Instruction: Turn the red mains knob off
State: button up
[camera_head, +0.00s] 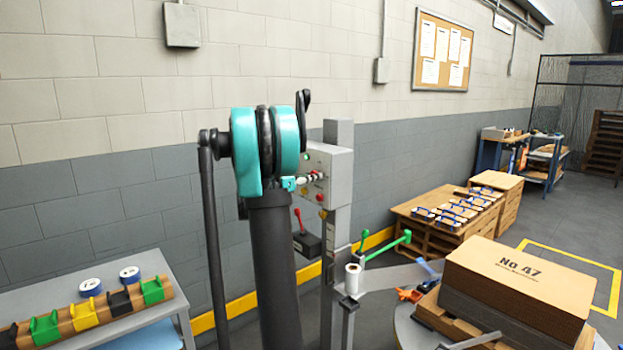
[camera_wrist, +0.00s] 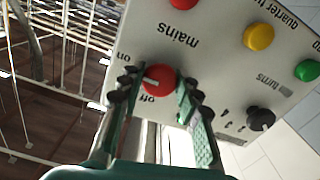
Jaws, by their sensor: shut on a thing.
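The red mains knob (camera_wrist: 158,80) sits on a pale control panel (camera_wrist: 215,50), which appears upside down in the wrist view. Its white mark points left in the picture, between the printed "on" and "off". My gripper (camera_wrist: 153,88) has one finger on each side of the knob and is shut on it. In the head view my gripper (camera_head: 304,180) reaches the front of the control box (camera_head: 338,178) on a grey post. Which red spot there is the mains knob, I cannot tell.
Beside the knob on the panel are another red button (camera_wrist: 183,3), a yellow button (camera_wrist: 258,37), a green button (camera_wrist: 307,70) and a black turns knob (camera_wrist: 260,118). Below the box are a red-handled lever (camera_head: 298,220) and a green-handled lever (camera_head: 385,247). Cardboard (camera_head: 520,285) is stacked at right.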

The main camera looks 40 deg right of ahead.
jog(key=shift+c, duration=1.4)
jog(key=n, duration=1.7)
jog(key=shift+r+n, duration=0.1)
jog(key=shift+n, duration=0.3)
jog(key=o, duration=1.2)
jog(key=shift+c, duration=0.2)
